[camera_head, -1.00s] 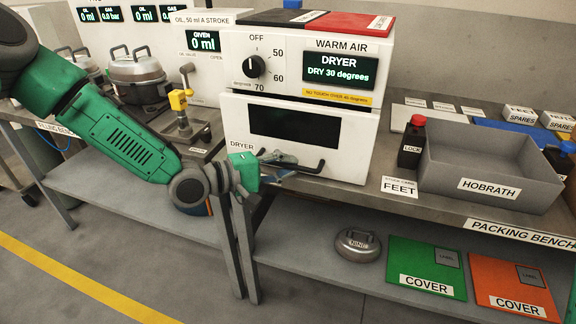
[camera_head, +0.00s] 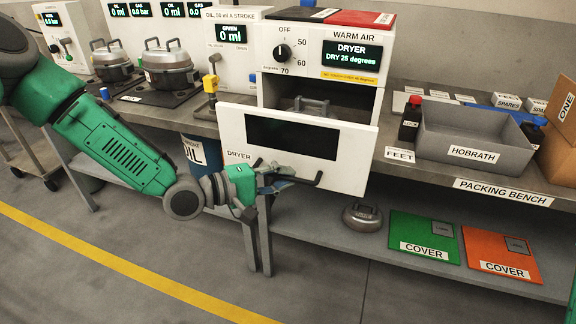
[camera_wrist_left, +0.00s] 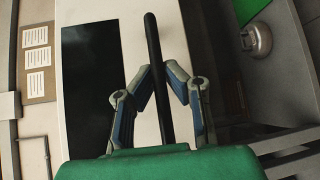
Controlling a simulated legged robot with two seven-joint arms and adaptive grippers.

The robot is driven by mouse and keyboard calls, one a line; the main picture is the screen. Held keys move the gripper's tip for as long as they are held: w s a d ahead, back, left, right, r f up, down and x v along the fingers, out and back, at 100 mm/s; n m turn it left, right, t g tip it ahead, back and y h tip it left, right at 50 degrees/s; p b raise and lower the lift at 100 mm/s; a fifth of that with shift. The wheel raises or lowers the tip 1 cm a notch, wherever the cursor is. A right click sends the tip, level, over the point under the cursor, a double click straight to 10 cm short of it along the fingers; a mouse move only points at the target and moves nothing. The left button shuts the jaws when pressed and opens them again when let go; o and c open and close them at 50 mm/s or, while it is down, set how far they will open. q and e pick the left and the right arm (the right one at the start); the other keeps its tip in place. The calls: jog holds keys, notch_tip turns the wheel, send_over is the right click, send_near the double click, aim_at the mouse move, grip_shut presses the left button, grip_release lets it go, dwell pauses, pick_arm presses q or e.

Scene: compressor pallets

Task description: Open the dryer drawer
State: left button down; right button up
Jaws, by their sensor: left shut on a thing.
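The dryer (camera_head: 268,48) is a white box on the bench, with a display that reads "DRY 25 degrees". Its drawer (camera_head: 350,158) stands pulled out toward me, with a gap behind its front, where a grey metal part (camera_head: 305,104) shows inside. The black bar handle (camera_head: 312,182) runs along the lower drawer front; it also shows in the left wrist view (camera_wrist_left: 155,60). My left gripper (camera_head: 279,183) is shut on this handle near its left end. In the left wrist view the fingers (camera_wrist_left: 160,80) lie on both sides of the bar. My right gripper is not in view.
A grey Hobrath tray (camera_head: 470,138) and a black bottle with a red cap (camera_head: 410,120) stand on the packing bench to the right. Green (camera_head: 421,232) and orange (camera_head: 500,252) covers lie on the lower shelf, beside a round metal part (camera_head: 362,216). The floor in front is clear.

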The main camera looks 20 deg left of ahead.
pick_arm(q)
jog(key=s+p, duration=0.1)
jog(key=s, duration=0.6)
jog(key=shift+s+f, duration=0.25)
jog(key=shift+a, duration=0.1)
jog(key=c, duration=1.6)
grip_release()
jog(key=shift+w+r, duration=0.1)
jog(key=shift+w, duration=0.05)
jog(key=v, duration=1.2)
